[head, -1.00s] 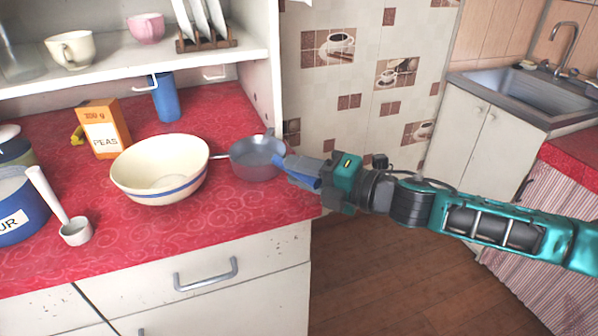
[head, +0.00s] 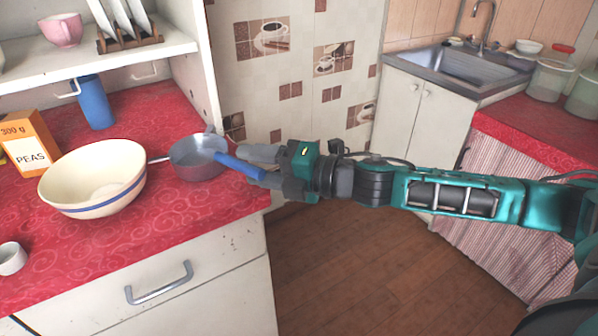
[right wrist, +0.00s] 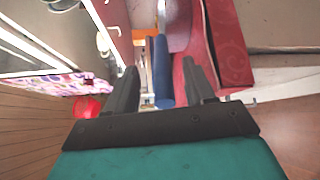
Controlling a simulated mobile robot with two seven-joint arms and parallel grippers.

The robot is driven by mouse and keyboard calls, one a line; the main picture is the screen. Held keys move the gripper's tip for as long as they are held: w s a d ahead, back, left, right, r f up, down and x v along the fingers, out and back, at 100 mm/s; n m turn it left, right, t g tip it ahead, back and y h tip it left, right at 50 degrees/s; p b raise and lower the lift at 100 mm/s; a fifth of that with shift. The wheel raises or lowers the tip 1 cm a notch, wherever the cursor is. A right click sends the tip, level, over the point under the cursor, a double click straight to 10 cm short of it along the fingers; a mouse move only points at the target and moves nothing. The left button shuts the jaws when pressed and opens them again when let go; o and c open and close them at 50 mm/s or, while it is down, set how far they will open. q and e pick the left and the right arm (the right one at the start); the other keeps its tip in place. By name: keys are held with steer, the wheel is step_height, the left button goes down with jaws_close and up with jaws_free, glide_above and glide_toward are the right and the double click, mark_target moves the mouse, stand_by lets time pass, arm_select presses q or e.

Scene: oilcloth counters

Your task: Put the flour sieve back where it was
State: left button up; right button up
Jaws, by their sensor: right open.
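The flour sieve, a grey round pan shape (head: 197,160) with a blue handle (head: 236,165), sits on the red counter at its right end, beside the cream bowl. Its handle points right, past the counter's edge. My right gripper (head: 260,168) is open at the handle's end. In the right wrist view the blue handle (right wrist: 162,78) lies between the spread fingers of the gripper (right wrist: 160,88), with a gap showing on each side. Part of the sieve's bowl (right wrist: 178,28) shows beyond. My left gripper is not in view.
A cream bowl with a blue stripe (head: 95,180), an orange peas box (head: 28,143) and a blue cup (head: 95,103) stand on the counter (head: 190,222). A white scoop (head: 11,258) shows at the left edge. A shelf (head: 120,55) hangs above; floor is open at right.

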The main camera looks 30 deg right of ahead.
steer(key=b+v, duration=0.1)
steer(key=v, duration=0.8)
steer(key=shift+s+b, duration=0.2)
steer(key=shift+b, duration=0.1)
steer(key=shift+d, duration=0.1)
steer(key=s+d+f+m+t+h, duration=0.25)
steer(key=f+m+h, duration=0.45)
steer(key=f+m, duration=0.85)
steer(key=s+a+f+m+g+h, duration=0.1)
steer(key=s+a+f+m+g, duration=0.1)
steer(key=f, duration=0.5)
steer(key=s+a+f+m+g, duration=0.2)
steer(key=s+a+f+m, duration=0.3)
steer(key=a+f+m, duration=0.2)
steer(key=shift+a+m+g+h, duration=0.35)
steer(key=shift+m+h, duration=0.05)
steer(key=shift+m, duration=0.05)
steer(key=shift+r, duration=0.1)
